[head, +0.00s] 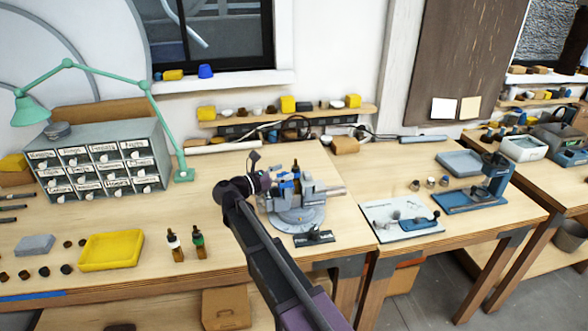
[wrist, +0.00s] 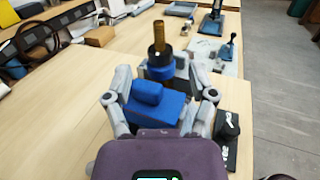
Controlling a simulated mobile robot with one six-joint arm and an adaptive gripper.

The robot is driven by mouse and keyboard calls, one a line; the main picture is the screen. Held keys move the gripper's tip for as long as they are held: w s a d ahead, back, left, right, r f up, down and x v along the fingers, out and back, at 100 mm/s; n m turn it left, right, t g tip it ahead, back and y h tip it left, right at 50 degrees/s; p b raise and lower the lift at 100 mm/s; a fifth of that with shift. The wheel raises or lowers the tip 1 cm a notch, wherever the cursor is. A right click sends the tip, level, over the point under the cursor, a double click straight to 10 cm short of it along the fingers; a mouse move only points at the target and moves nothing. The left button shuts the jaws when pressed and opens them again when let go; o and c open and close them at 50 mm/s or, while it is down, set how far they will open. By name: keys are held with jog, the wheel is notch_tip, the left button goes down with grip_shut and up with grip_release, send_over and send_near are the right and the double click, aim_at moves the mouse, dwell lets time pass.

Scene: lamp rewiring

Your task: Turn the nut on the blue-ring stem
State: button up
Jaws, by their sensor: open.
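The blue-ring stem (wrist: 159,52) stands upright ahead of my gripper in the wrist view. It has a brown upper end, a dark collar below that, which may be the nut, and a blue ring (wrist: 160,73) lower down. In the head view a grey vise (head: 308,195) on a round base holds small upright parts with some blue; the stem is too small to make out surely there. My gripper (wrist: 162,82) is open, its grey fingers spread left and right of the stem's line. I cannot tell whether they touch it. A blue block (wrist: 155,102) shows between the fingers.
Two dropper bottles (head: 186,245) and a yellow tray (head: 111,251) stand to the left. A light plate (head: 400,218) with small fixtures is to the right.

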aim_at(293, 168)
jog(key=shift+x, duration=1.9)
jog(key=shift+c, duration=0.2)
grip_shut()
